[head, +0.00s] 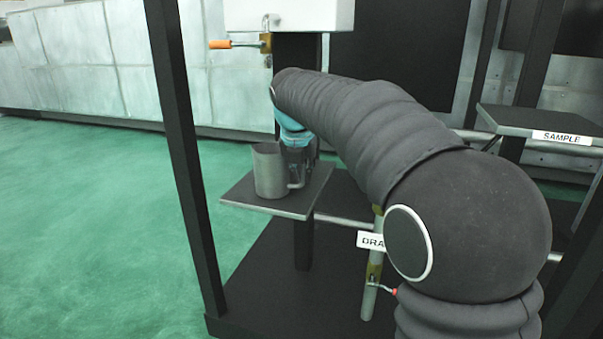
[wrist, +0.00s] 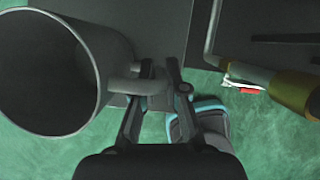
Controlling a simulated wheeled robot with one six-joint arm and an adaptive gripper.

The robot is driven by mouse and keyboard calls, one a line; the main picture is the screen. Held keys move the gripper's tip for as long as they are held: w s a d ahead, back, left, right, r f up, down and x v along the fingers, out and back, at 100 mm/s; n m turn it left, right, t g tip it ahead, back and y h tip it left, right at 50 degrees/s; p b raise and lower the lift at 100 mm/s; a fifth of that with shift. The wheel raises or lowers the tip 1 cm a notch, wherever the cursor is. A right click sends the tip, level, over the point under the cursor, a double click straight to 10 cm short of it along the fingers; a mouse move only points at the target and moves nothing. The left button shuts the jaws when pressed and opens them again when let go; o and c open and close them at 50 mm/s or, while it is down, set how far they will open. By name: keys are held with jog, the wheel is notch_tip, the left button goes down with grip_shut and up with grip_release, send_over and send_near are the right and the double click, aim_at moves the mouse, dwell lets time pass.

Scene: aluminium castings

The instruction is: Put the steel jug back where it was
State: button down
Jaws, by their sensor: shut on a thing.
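The steel jug (head: 270,172) is a grey, open-topped cylinder, upright over the small grey plate (head: 238,199) in the head view. It looks to be standing on the plate, though a small gap under it cannot be ruled out. In the wrist view the jug (wrist: 84,62) fills the left side with its mouth open to the camera. My gripper (wrist: 160,75) is shut on the jug's handle (wrist: 123,88). In the head view my gripper (head: 299,165) is on the jug's right side, partly hidden by my arm.
A white tank (head: 290,14) with a brass valve (head: 266,43) and orange lever (head: 226,44) is above the plate. A shelf labelled SAMPLE (head: 540,122) is at right. A drain pipe (head: 374,275) stands below my arm. A dark post (head: 183,140) rises at left.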

jog(key=c, duration=1.2)
grip_release()
jog(key=p+v, duration=0.2)
jog(key=v, duration=1)
jog(key=shift+r, duration=0.1)
